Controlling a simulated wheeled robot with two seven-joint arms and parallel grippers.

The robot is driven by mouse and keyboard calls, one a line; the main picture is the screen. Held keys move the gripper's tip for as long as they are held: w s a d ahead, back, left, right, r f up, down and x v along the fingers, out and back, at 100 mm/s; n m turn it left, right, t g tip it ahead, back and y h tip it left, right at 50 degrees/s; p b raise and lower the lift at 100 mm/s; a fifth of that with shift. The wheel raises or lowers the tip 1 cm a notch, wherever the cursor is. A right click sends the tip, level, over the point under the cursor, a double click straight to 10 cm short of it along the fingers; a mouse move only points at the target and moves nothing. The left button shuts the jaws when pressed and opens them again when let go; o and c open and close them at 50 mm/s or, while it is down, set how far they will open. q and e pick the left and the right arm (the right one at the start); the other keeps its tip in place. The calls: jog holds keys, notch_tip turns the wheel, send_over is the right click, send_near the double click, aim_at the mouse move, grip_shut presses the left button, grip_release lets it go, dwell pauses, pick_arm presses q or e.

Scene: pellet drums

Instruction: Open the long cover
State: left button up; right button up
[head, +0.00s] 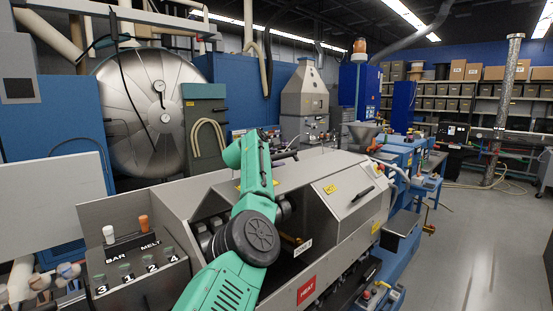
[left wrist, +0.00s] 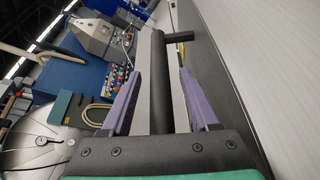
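The long cover (head: 305,172) appears to be the grey metal panel along the top of the machine in the head view. Below it, a dark opening shows rollers and brassy parts, partly hidden by my green left arm. My left gripper (head: 284,155) is at the cover's upper edge, small and dark there. In the left wrist view, the purple fingers of the left gripper (left wrist: 160,100) stand apart on both sides of a black bar handle (left wrist: 160,75). Gaps show between the bar and the fingers. My right gripper is in neither view.
A shorter grey cover (head: 345,188) with a black handle lies to the right. A control box (head: 135,270) with several numbered knobs stands at the front left. A large steel drum (head: 150,110) stands behind. The floor (head: 475,240) on the right is mostly clear.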

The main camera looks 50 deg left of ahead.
pick_arm(q)
jog(key=shift+s+f+b, duration=0.1)
jog(key=shift+s+b, duration=0.05)
jog(key=shift+b, duration=0.35)
jog(key=b+v, duration=0.1)
jog(key=b, duration=0.1)
jog(key=b+v, duration=0.1)
jog(key=v, duration=0.1)
jog(key=b+v, duration=0.2)
jog(key=shift+s+f+b, duration=0.1)
jog(key=shift+f+b, duration=0.15)
jog(key=shift+b, duration=0.05)
jog(key=b+v, duration=0.4)
jog(key=v, duration=0.4)
jog(key=shift+s+d+r, duration=0.1)
jog(key=shift+s+r, duration=0.05)
jog(key=shift+r, duration=0.1)
jog(key=shift+s+d+r, duration=0.1)
jog(key=shift+s+r, duration=0.15)
jog(key=shift+s, duration=0.15)
jog(key=shift+w, duration=0.1)
